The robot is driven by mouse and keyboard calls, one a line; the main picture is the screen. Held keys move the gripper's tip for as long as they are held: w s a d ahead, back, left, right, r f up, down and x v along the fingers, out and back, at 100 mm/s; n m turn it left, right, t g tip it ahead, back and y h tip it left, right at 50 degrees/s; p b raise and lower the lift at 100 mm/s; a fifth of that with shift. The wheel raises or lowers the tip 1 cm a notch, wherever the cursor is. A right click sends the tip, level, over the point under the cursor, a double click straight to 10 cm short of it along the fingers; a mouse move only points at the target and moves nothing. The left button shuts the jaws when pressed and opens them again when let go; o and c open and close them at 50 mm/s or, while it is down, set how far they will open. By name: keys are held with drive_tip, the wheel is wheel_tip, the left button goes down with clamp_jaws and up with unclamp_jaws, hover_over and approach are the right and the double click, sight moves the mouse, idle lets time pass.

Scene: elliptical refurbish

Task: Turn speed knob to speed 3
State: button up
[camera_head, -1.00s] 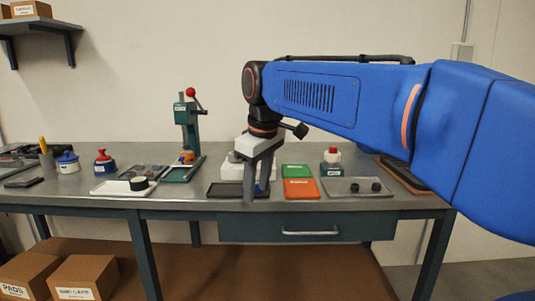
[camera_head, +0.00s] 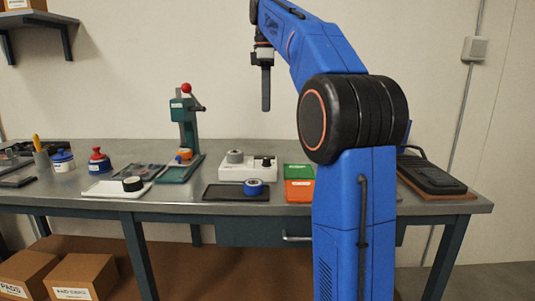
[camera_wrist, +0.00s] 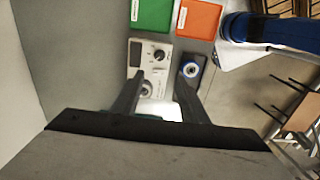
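The white control box (camera_head: 230,174) stands mid-bench, with a grey round part (camera_head: 235,156) on its left and a dark knob (camera_head: 266,161) on its right. In the wrist view the box (camera_wrist: 150,68) lies below my gripper, and the dark knob (camera_wrist: 159,54) shows near its green-tray end. Speed markings are too small to read. My gripper (camera_head: 266,88) hangs well above the bench, pointing down, touching nothing. In the wrist view my gripper (camera_wrist: 158,97) has its two fingers apart, with nothing held between them.
A blue roll (camera_head: 253,187) lies on a black tray (camera_head: 215,192) in front of the box. Green (camera_head: 298,172) and orange (camera_head: 299,191) trays lie to the right. A teal press (camera_head: 188,130) stands left. My arm hides part of the bench's right side.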

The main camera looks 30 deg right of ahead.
sight(267, 159)
wheel_tip(267, 159, down, 17)
drive_tip(key=shift+f, duration=0.15)
idle(0.6)
clamp_jaws()
